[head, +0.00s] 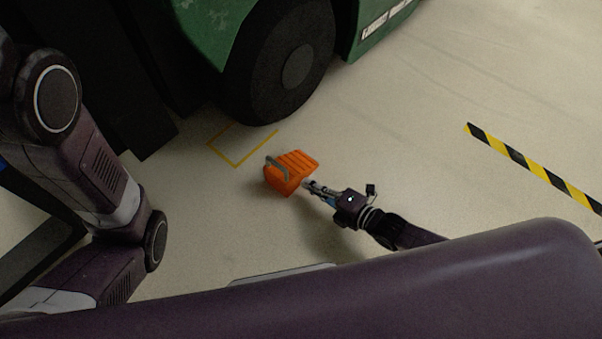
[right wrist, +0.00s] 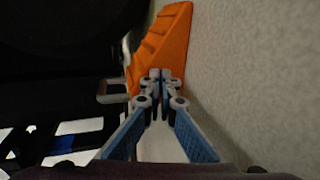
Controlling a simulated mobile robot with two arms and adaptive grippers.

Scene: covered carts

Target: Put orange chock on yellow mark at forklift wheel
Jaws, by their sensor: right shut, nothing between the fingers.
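The orange chock (head: 291,170) with a grey handle sits on the floor, just in front of and to the right of the yellow mark (head: 236,164). The mark is a thin yellow outline on the floor by the dark forklift wheel (head: 280,68). My right gripper (head: 308,184) is shut and empty, its fingertips at the chock's near right side. In the right wrist view the shut fingertips (right wrist: 160,75) are against or very close to the chock (right wrist: 166,45); I cannot tell if they touch. My left gripper is not in view.
The green forklift body (head: 215,30) rises above the wheel, with dark parts to the left. A black-and-yellow floor strip (head: 535,170) lies at the right. The floor between the chock and the strip is clear.

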